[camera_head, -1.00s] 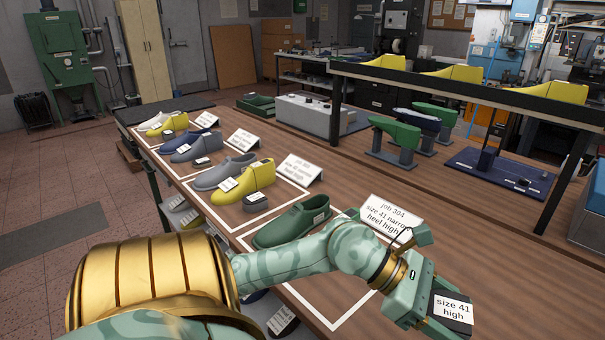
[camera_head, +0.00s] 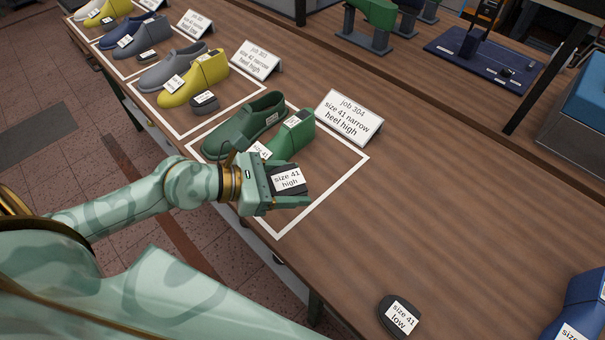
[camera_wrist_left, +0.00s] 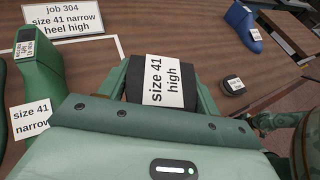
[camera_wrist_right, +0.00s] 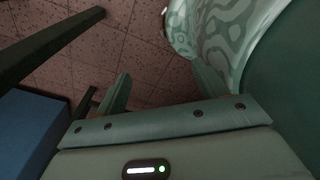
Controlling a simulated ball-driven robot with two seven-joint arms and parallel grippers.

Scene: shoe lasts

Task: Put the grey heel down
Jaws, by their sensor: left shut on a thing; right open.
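The grey heel (camera_head: 287,179), dark with a white "size 41 high" label, is between the fingers of my left gripper (camera_head: 298,186). In the left wrist view the heel (camera_wrist_left: 135,84) sits between both fingers, label up. My left gripper is shut on it, over the white-outlined area with the "job 304, size 41 narrow, heel high" card (camera_head: 349,117). A green last (camera_head: 291,136) and a dark green shoe (camera_head: 243,125) stand just behind it. I cannot tell the heel's height above the table. My right gripper (camera_wrist_left: 255,120) shows open and empty in the right wrist view (camera_wrist_right: 160,88).
A dark "size 41 low" heel (camera_head: 399,316) lies at the front edge, with a blue last (camera_head: 580,305) to its right. Other outlined areas with shoes, yellow lasts (camera_head: 196,80) and cards run to the far left. The table right of the job 304 card is clear.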

